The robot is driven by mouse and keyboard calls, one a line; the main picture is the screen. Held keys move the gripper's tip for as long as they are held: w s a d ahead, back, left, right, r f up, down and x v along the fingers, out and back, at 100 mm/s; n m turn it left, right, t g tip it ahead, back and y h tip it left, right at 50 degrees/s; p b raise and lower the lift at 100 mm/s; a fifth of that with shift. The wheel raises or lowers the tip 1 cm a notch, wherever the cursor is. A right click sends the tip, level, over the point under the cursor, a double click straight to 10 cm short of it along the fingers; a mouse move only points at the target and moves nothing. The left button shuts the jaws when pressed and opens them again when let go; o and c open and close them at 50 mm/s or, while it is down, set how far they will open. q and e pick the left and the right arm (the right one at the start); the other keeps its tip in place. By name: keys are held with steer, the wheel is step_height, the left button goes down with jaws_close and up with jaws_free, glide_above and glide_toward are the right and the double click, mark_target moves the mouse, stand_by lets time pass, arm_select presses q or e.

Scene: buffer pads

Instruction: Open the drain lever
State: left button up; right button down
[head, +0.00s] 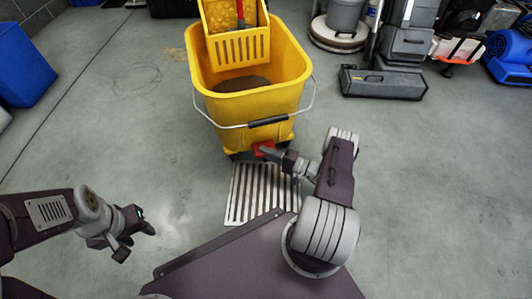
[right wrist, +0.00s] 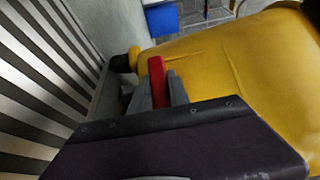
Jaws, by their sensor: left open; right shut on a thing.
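A yellow mop bucket (head: 247,101) with a wire handle stands on the floor ahead of me. A red drain lever (head: 262,148) is low on its near side, just above a floor grate. My right gripper (head: 266,152) is at the lever. In the right wrist view the red lever (right wrist: 157,78) stands between the grey fingers of my right gripper (right wrist: 158,92), which are shut on it. The yellow bucket wall (right wrist: 235,62) is close beside it. My left gripper (head: 136,240) is open and empty, over the floor at the lower left, well apart from the bucket.
A slatted floor grate (head: 258,194) lies in front of the bucket and also fills the left of the right wrist view (right wrist: 35,75). A blue bin (head: 20,65) is at the far left. Cleaning machines (head: 385,80) and a blue blower (head: 510,55) stand at the back right.

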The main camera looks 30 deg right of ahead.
mark_target(265, 144)
steer(key=shift+r+p, duration=0.35)
steer(key=shift+p, duration=0.2)
steer(key=m+g+p, duration=0.1)
steer(key=p, duration=0.1)
steer(key=r+m+g+p, duration=0.1)
steer(key=p, duration=0.1)
steer(key=r+m+g+h+p, duration=0.1)
steer(key=p, duration=0.1)
steer(key=shift+w+r+p, duration=0.15)
steer(key=shift+w+p, duration=0.1)
steer(key=shift+p, duration=0.05)
steer(key=shift+r+m+g+p, duration=0.1)
steer(key=shift+m+g+p, duration=0.2)
steer(key=shift+g+p, duration=0.1)
steer(key=shift+w+d+r+m+g+h+p, duration=0.1)
steer(key=shift+w+r+m+g+h+p, duration=0.05)
steer(key=shift+w+m+g+h+p, duration=0.2)
steer(key=shift+w+d+r+m+g+p, duration=0.1)
steer(key=shift+m+g+p, duration=0.15)
steer(key=shift+g, duration=0.2)
steer(key=shift+w+r+m+g+p, duration=0.1)
steer(key=shift+m+g, duration=0.2)
steer(key=shift+g, duration=0.1)
steer(key=c, duration=1.2)
jaws_free()
steer(key=shift+c, duration=0.2)
